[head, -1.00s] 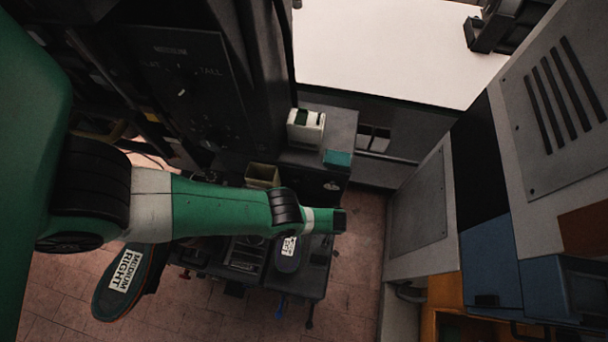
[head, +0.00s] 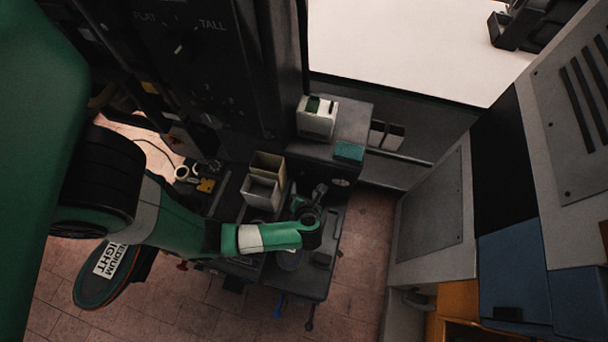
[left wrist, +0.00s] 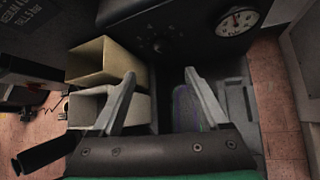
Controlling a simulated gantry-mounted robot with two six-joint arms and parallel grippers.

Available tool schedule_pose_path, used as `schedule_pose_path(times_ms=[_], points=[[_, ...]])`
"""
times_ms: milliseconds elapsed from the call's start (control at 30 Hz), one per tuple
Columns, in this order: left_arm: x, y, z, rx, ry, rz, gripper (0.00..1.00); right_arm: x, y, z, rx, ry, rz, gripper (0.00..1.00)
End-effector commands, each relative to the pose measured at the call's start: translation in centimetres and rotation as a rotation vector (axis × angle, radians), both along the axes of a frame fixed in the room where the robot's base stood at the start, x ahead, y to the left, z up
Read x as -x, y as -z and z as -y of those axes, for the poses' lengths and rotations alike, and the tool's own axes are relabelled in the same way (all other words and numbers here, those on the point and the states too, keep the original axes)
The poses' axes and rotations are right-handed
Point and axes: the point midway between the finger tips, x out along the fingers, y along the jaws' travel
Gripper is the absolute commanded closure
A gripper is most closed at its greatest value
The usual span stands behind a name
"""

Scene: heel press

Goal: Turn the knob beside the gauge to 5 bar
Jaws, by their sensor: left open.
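The gauge (left wrist: 235,22) has a white round face and sits on a dark panel at the top right of the left wrist view. Its small face also shows in the head view (head: 341,182); I cannot read its value. The dark knob (left wrist: 158,45) is on the same panel, left of the gauge, with small marks around it. My left gripper (left wrist: 158,78) is open and empty, its fingers apart and pointing toward the panel below the knob. It also shows in the head view (head: 309,194), close in front of the panel. The knob is hidden or unclear there. My right gripper is not in view.
Two open bins, one tan (left wrist: 98,58) and one white (left wrist: 88,105), stand beside my left finger. A white box (head: 316,122) and teal block (head: 349,151) sit on the housing above the gauge.

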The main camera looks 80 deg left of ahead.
Motion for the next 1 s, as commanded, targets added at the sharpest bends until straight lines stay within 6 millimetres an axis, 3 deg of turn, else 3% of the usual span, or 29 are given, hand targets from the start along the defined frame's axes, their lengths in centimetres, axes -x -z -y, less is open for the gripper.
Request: schedule_pose_path(times_ms=[267, 700, 1000], points=[[-0.1, 1.1, -0.8, -0.003, 0.002, -0.002, 0.22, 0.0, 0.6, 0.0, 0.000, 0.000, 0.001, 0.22], [-1.0, 7.2, -7.4, -0.003, 0.001, 0.000, 0.22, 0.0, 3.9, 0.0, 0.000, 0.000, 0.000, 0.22], [-1.1, 7.9, -8.6, -0.004, 0.006, 0.000, 0.22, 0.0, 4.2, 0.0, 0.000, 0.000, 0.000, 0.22]])
